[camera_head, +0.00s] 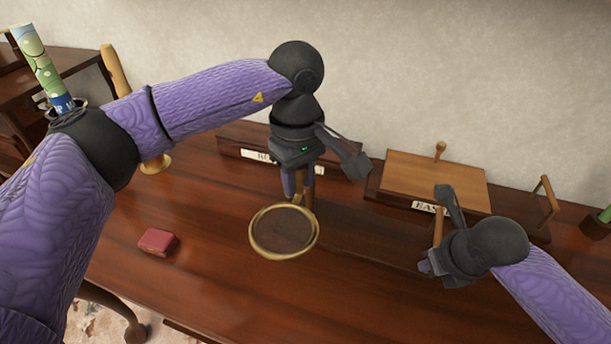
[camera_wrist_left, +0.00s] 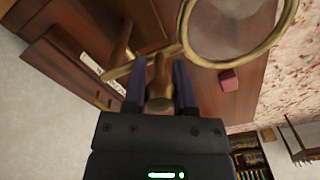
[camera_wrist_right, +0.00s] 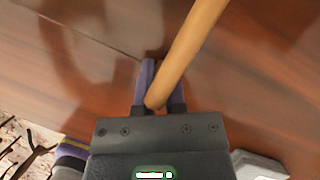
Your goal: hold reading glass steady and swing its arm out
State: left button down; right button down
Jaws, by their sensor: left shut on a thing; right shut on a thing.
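The reading glass (camera_head: 252,232) has a round brass rim and a lens, held over the table by my left gripper (camera_head: 298,188). In the left wrist view, its wooden handle (camera_wrist_left: 159,92) is between the two fingers, and a thin brass bar (camera_wrist_left: 128,69) runs from near the rim past the fingertips. My right gripper (camera_head: 432,262) is shut on a slim wooden rod (camera_head: 438,228), apart from the glass and to its right. The rod slants between the fingers in the right wrist view (camera_wrist_right: 190,48). Its far end is out of that view.
A dark red box (camera_head: 157,242) lies on the table (camera_head: 200,280) left of the glass. Labelled wooden stands (camera_head: 228,150) and (camera_head: 432,182) line the back by the wall. A holder with a rolled map (camera_head: 42,65) is at the far left. The table between the grippers is clear.

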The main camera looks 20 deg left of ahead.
pick_arm(q)
jog(key=shift+a+m, duration=0.3)
pick_arm(e)
jog(key=shift+d, duration=0.1)
pick_arm(q)
jog(key=shift+c, duration=2)
grip_release()
notch_tip(320, 180, up, 12)
jog(key=shift+r, duration=0.1)
pick_arm(e)
jog(key=c, duration=0.6)
grip_release()
